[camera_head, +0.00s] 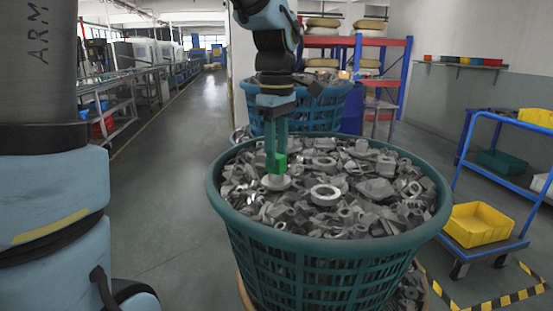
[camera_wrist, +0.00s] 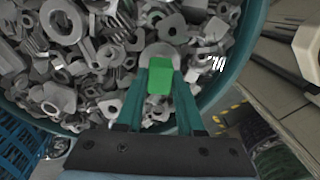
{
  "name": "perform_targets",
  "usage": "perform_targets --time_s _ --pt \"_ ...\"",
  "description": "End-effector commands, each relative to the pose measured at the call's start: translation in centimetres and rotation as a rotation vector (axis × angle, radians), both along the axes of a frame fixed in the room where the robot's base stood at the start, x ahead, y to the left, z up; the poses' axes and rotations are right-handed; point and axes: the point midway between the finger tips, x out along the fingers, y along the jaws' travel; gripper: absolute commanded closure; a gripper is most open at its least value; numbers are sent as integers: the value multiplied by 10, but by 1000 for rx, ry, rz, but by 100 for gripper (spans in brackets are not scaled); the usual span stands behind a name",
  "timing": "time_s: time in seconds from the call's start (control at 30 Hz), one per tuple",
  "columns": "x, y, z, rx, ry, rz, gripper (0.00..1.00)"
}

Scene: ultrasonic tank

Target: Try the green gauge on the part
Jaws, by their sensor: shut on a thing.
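My gripper (camera_head: 277,152) points down over the big teal basket (camera_head: 325,242), its two teal fingers shut on the green gauge (camera_head: 277,165), a small bright green block. The gauge also shows between the fingertips in the wrist view (camera_wrist: 160,80). Right below the gauge is a pale grey round part (camera_head: 276,183), lying on the heap at the left of the basket. In the wrist view the round part (camera_wrist: 161,52) is partly hidden by the gauge and fingers. I cannot tell whether gauge and part touch.
The basket is heaped with grey metal parts (camera_head: 375,188), including a large ring (camera_head: 325,195). A second blue basket (camera_head: 325,108) stands behind. At the right is a blue cart (camera_head: 500,248) with a yellow bin (camera_head: 478,224). The aisle floor (camera_head: 180,150) at the left is clear.

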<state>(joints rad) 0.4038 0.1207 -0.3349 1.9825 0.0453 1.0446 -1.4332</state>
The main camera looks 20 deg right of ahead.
Motion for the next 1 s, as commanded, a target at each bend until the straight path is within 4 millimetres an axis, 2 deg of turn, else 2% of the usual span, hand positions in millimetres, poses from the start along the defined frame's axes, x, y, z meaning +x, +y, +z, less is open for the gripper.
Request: perform_targets --time_s 0.27,1.0 --pt "0 0 3 0 0 0 100" --pt "0 0 32 -1 -1 0 100"
